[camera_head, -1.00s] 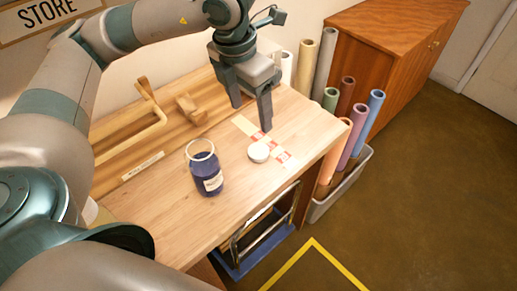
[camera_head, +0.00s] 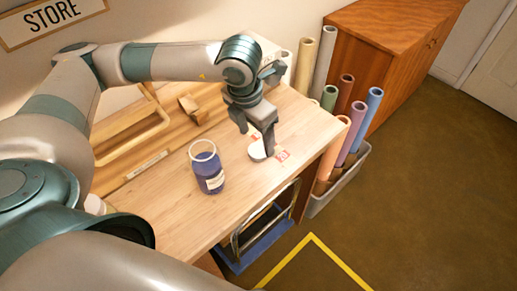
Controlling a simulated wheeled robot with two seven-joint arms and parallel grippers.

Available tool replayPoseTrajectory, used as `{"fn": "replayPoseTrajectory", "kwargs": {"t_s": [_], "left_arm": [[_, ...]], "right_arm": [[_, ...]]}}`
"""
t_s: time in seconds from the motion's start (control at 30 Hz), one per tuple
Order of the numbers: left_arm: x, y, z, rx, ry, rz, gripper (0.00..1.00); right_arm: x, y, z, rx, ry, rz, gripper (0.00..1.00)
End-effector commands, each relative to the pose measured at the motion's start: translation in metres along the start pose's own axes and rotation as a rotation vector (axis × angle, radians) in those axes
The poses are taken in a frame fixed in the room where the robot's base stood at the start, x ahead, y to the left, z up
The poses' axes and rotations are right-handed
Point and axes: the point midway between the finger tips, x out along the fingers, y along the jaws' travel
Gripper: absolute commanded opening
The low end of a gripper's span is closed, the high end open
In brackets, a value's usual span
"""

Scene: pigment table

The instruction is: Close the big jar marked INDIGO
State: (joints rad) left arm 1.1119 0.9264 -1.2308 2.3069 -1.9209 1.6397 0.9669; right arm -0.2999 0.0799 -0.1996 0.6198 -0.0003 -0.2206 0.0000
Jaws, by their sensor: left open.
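The big jar (camera_head: 207,171) stands upright and uncovered on the wooden table, with dark blue contents and a pale label too small to read. A round white lid (camera_head: 257,152) lies on the table to the right of the jar, partly hidden by my left gripper. My left gripper (camera_head: 258,146) is open and pointed down at the lid, its fingers around or just above it; I cannot tell whether they touch it. My right gripper is not in view.
A red-and-white marked strip (camera_head: 282,157) lies by the lid near the table's right edge. A grey bin (camera_head: 340,182) of coloured rolls stands right of the table. The table front is clear.

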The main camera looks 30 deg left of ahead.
Motion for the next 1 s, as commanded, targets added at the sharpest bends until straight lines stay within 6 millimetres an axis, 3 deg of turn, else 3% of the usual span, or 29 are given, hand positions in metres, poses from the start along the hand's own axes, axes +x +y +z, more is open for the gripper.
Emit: {"fn": "replayPoseTrajectory", "kwargs": {"t_s": [0.23,0.6,1.0], "left_arm": [[0.008,0.001,0.0,-0.001,0.003,0.0,0.66],[0.048,0.003,0.0,-0.001,0.002,0.001,0.66],[0.052,0.003,0.0,-0.001,0.001,0.0,0.66]], "right_arm": [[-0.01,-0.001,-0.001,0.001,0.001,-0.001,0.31],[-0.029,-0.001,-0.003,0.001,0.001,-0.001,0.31],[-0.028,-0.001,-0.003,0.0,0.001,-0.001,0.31]]}}
